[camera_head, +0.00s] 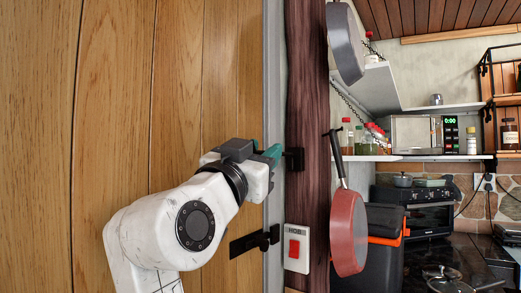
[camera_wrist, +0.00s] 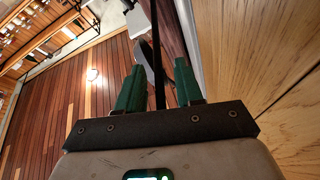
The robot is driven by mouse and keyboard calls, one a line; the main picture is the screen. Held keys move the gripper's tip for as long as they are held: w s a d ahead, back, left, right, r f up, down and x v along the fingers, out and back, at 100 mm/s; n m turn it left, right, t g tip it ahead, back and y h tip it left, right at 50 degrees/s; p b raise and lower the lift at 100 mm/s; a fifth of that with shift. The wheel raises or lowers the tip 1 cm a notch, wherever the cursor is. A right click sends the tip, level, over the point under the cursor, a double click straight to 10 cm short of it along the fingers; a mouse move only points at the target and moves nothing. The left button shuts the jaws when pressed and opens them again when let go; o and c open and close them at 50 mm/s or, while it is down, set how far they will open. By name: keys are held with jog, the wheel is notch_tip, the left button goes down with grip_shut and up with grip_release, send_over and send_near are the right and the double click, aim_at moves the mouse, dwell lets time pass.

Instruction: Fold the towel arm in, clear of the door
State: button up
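A dark bar, which looks like the towel arm (camera_wrist: 157,50), runs lengthwise between my two green fingers in the wrist view. My gripper (camera_wrist: 158,88) is open around it, with a finger on each side and a small gap showing at both. In the head view my gripper (camera_head: 271,153) is at the edge of the wooden door (camera_head: 115,100), beside a black bracket (camera_head: 294,158) on the dark red post. Most of the bar is hidden behind my gripper there. I cannot tell how far it sticks out across the door.
A black latch (camera_head: 254,241) crosses the door's edge below my gripper. A HOB switch plate (camera_head: 297,249) is on the post. A red pan (camera_head: 348,231) and a grey pan (camera_head: 345,43) hang to the right. A kitchen counter with an oven (camera_head: 428,219) lies beyond.

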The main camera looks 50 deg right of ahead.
jog(key=shift+c, duration=0.5)
grip_shut()
